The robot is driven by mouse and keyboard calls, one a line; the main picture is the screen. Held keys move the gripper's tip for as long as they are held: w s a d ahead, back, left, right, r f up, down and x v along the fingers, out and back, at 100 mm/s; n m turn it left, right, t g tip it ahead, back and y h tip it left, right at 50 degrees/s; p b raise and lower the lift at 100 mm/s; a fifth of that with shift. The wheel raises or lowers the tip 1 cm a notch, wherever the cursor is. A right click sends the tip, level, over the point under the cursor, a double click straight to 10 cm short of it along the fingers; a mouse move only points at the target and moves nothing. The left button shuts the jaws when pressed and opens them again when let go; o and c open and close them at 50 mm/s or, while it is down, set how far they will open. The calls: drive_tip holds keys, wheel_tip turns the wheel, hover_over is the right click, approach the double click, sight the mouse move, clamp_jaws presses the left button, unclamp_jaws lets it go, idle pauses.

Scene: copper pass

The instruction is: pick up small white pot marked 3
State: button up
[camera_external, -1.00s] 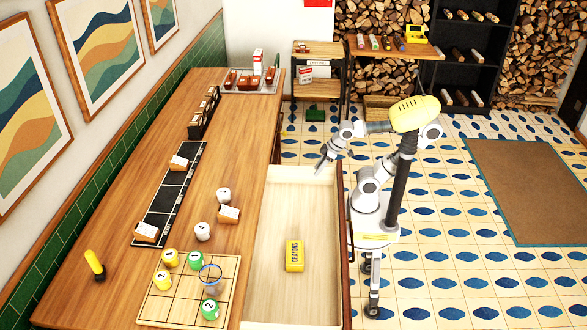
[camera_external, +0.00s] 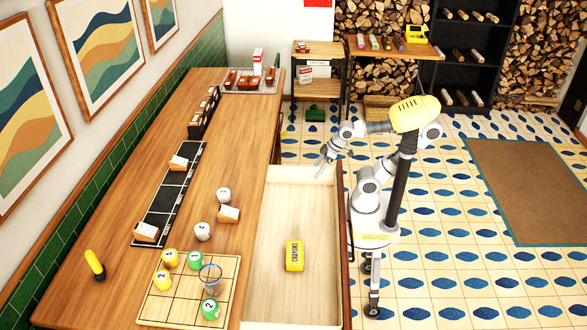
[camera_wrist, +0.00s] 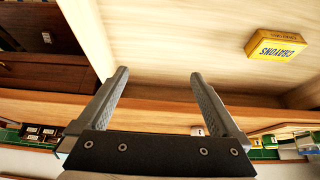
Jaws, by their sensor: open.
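Two small white pots stand on the wooden counter: one (camera_external: 224,194) beside a white-and-brown block, the other (camera_external: 202,231) a little nearer the grid board. Their marks are too small to read surely, so I cannot tell which bears a 3. My gripper (camera_external: 322,165) is above the far end of the open drawer, to the right of and well apart from both pots. In the wrist view my gripper (camera_wrist: 160,75) is open, with nothing between its fingers.
The open drawer (camera_external: 310,220) holds a yellow crayons box (camera_external: 294,255), also in the wrist view (camera_wrist: 276,44). The grid board (camera_external: 160,307) carries yellow and green pots and a blue-rimmed item (camera_external: 210,271). A black strip (camera_external: 172,197) holds blocks. A tray (camera_external: 234,88) stands far back.

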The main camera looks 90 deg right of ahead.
drive_tip(key=shift+w, duration=0.1)
drive_tip(key=m+t+h, duration=0.2)
drive_tip(key=t, duration=0.4)
approach(229, 192)
drive_tip(key=x, duration=0.9)
drive_tip(key=shift+b, duration=0.35)
drive_tip(key=shift+w+r+x, duration=0.1)
drive_tip(key=shift+r+x, duration=0.1)
drive_tip(key=shift+x, duration=1.4)
drive_tip(key=shift+w+r+x, duration=0.15)
drive_tip(key=shift+x, duration=1.5)
drive_tip(key=shift+a, duration=0.15)
